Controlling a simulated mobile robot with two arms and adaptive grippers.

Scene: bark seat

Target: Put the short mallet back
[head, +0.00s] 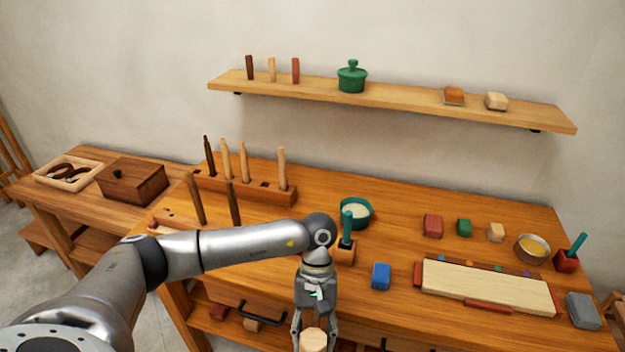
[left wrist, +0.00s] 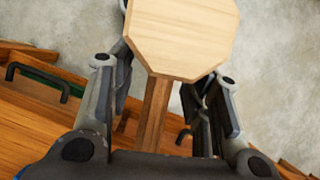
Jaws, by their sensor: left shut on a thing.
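My left gripper (head: 313,330) is low at the front edge of the workbench, pointing down. It is shut on a wooden mallet. The mallet's pale eight-sided head (head: 313,341) shows between the fingers at the bottom of the head view. In the left wrist view the mallet head (left wrist: 185,35) is large and close, with its brown handle (left wrist: 155,112) running back between the fingers of the gripper (left wrist: 165,95). A wooden rack (head: 285,197) with several upright handled tools stands at the bench's back left, and some of its holes look empty. My right gripper is not in view.
Two dark upright handles (head: 233,205) stand in front of the rack, partly behind my arm. A small wooden block with a teal-handled tool (head: 347,228), a teal bowl (head: 356,213) and a blue block (head: 381,276) are near the gripper. A drawer handle (head: 262,313) sticks out at the front.

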